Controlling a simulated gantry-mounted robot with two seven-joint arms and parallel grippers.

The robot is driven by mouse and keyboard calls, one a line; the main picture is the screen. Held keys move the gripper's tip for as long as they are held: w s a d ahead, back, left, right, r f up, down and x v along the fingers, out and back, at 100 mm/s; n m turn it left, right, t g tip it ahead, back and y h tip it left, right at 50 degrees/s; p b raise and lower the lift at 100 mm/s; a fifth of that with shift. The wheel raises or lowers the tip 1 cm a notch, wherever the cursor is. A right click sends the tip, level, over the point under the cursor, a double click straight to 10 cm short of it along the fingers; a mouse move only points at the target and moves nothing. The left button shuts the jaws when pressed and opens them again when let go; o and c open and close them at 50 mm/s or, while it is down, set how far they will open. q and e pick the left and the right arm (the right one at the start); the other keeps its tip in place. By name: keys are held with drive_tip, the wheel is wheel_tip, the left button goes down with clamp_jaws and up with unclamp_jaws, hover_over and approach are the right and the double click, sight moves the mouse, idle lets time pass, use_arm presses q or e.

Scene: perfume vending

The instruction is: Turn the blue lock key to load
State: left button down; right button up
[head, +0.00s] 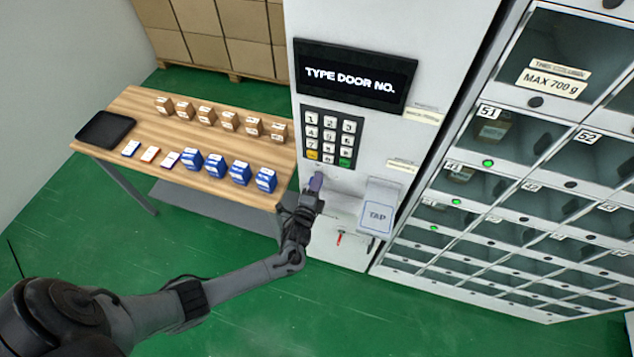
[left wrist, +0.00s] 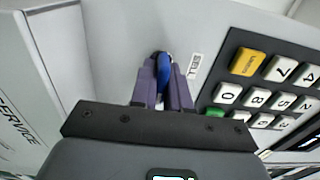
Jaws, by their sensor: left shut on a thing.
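My left gripper (head: 316,183) is at the front panel of the vending machine, just below the keypad. In the left wrist view the left gripper (left wrist: 164,80) has its purple fingers shut on the blue lock key (left wrist: 164,68), which sits at the panel beside a small white label (left wrist: 195,66). Most of the key is hidden between the fingers. In the head view the key is hidden by the gripper. My right gripper is not in view.
The keypad (head: 330,138) is just above the gripper, with a display (head: 355,77) reading "TYPE DOOR NO." A TAP reader (head: 378,215) juts out to the right. Glass lockers (head: 520,140) stand further right. A wooden table (head: 215,135) with boxes stands left.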

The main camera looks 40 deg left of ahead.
use_arm(q)
drive_tip(key=c, duration=1.2)
unclamp_jaws()
drive_tip(key=shift+s, duration=0.15)
drive_tip(key=v, duration=1)
drive_tip(key=shift+s+d, duration=0.15)
drive_tip(key=shift+s, duration=0.1)
